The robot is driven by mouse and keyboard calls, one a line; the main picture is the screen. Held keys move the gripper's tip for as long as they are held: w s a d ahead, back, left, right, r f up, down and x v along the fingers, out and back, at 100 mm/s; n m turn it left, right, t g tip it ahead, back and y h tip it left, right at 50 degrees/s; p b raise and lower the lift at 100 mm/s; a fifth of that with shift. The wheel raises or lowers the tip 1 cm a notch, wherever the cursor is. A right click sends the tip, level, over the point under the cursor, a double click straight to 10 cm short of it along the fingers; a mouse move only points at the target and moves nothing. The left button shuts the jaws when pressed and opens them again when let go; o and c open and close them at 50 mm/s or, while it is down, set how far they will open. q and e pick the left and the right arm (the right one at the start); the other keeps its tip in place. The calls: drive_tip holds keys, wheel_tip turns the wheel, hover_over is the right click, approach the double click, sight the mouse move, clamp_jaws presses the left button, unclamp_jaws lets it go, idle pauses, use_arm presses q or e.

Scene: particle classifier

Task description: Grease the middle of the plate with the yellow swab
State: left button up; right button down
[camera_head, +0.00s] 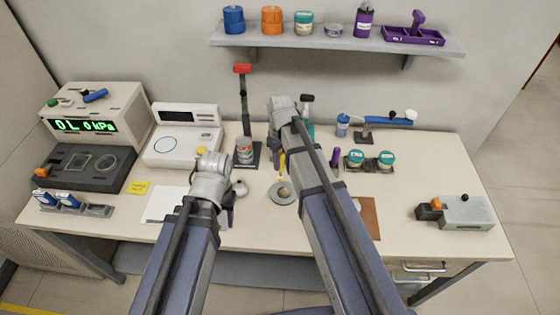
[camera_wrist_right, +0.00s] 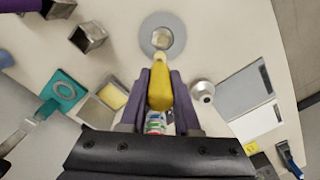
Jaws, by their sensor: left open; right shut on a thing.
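The plate is a round grey disc (camera_head: 275,200) with a paler middle, lying on the bench at the centre of the head view. In the right wrist view the plate (camera_wrist_right: 147,42) is just beyond my right gripper (camera_wrist_right: 160,78). That gripper is shut on the yellow swab (camera_wrist_right: 160,92). The swab's pale tip points at the plate and overlaps its near rim in this view; I cannot tell whether they touch. In the head view the swab (camera_head: 282,162) shows beside my right arm, above the plate. My left gripper (camera_head: 229,210) is open, left of the plate.
A small silver piece (camera_head: 240,188) lies left of the plate. A white sheet (camera_head: 165,204) is further left, a brown board (camera_head: 370,215) right. Teal-lidded jars (camera_head: 385,158) stand right.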

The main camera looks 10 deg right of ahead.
sight(281, 154)
use_arm(q)
wheel_tip(281, 154, down, 4)
drive_tip(key=b, duration=0.4)
use_arm(e)
wheel_tip(281, 154, down, 4)
drive_tip(key=shift+f, duration=0.15)
drive_tip(key=shift+s+d+p, duration=0.2)
drive_tip(key=shift+s+p, duration=0.1)
drive_tip(key=shift+s, duration=0.25)
drive_tip(key=shift+w, duration=0.25)
drive_tip(key=shift+w+a+r+p, duration=0.25)
drive_tip(key=shift+w+r+p, duration=0.1)
drive_tip(key=shift+r+p, duration=0.25)
wheel_tip(281, 154, up, 2)
drive_tip(key=shift+s+d+r+p, duration=0.1)
drive_tip(key=shift+r+p, duration=0.1)
drive_tip(key=shift+p, duration=0.9)
drive_tip(key=shift+r+p, duration=0.75)
wheel_tip(281, 154, up, 3)
drive_tip(key=p, duration=0.2)
drive_tip(key=shift+f+p, duration=0.2)
drive_tip(key=shift+p, duration=0.1)
use_arm(q)
wheel_tip(281, 154, up, 7)
